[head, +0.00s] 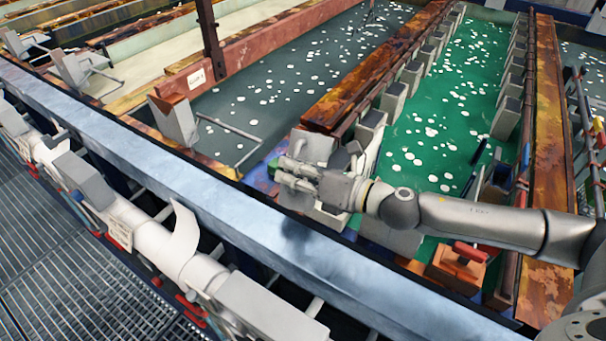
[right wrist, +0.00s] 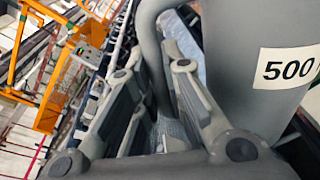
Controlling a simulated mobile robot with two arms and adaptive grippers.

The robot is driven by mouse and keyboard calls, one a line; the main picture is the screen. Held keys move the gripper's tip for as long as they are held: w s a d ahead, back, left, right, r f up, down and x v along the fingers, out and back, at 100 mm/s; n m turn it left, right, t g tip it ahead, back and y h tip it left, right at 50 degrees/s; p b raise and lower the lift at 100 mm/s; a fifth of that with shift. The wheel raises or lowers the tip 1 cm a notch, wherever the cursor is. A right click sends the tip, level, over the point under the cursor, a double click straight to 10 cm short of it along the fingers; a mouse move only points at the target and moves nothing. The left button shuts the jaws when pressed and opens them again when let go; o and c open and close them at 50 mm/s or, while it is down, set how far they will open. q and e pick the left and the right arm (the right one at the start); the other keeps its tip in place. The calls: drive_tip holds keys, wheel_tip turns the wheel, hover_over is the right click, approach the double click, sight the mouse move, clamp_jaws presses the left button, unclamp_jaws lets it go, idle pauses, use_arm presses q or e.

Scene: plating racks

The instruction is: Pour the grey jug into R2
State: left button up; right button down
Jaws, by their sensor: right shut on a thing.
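The grey jug (right wrist: 270,40) fills the upper right of the right wrist view, with a white label reading 500. My right gripper (right wrist: 152,70) has its fingers on both sides of the jug's curved handle and is shut on it. In the head view my right gripper (head: 284,172) is over the near end of the tanks, beside the green tank. The jug's outline is hard to separate there from the grey blocks around the gripper. A small label (head: 196,79) on a reddish wall is too small to read, so I cannot tell which tank is R2. My left gripper is not in view.
A green tank (head: 440,130) and a dark grey-green tank (head: 290,90) hold liquid with white floating spots. Rusty dividers (head: 372,70) and rows of grey blocks separate them. A long pale metal beam (head: 190,190) runs along the front. A red-handled orange block (head: 460,265) stands below my right arm.

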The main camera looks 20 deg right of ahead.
idle(0.3)
drive_tip(key=shift+f+n+b, duration=0.8)
drive_tip(key=shift+n+b, duration=0.1)
drive_tip(key=shift+b, duration=0.3)
drive_tip(key=shift+f+n+t+b, duration=0.3)
drive_tip(key=shift+n+t+b, duration=0.1)
drive_tip(key=shift+n+b, duration=0.2)
drive_tip(key=shift+d+f+n+b, duration=0.1)
drive_tip(key=shift+f+n+b, duration=0.2)
drive_tip(key=shift+f+b, duration=0.15)
drive_tip(key=shift+w+r, duration=0.1)
